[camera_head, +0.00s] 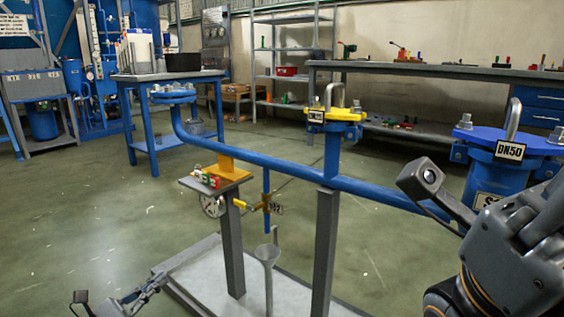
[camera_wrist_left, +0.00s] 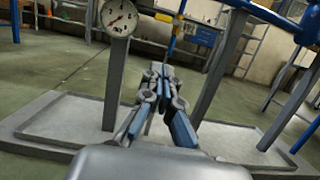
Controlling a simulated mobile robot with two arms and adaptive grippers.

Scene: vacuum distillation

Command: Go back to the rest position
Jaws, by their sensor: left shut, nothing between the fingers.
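My left gripper (camera_head: 157,278) shows at the lower left of the head view, over the floor beside the pale base plate. In the left wrist view my left gripper (camera_wrist_left: 161,72) has its fingertips together and nothing between them. It points toward the pipe stand, apart from the posts and the gauge. At the right of the head view a large dark part of my right arm (camera_head: 515,255) is raised close to the camera, in front of the blue DN50 vessel (camera_head: 492,180). My right fingers do not show.
A blue pipe (camera_head: 270,163) runs across on grey posts (camera_head: 325,245) from the base plate (camera_head: 205,262). Open green floor (camera_head: 80,220) lies to the left.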

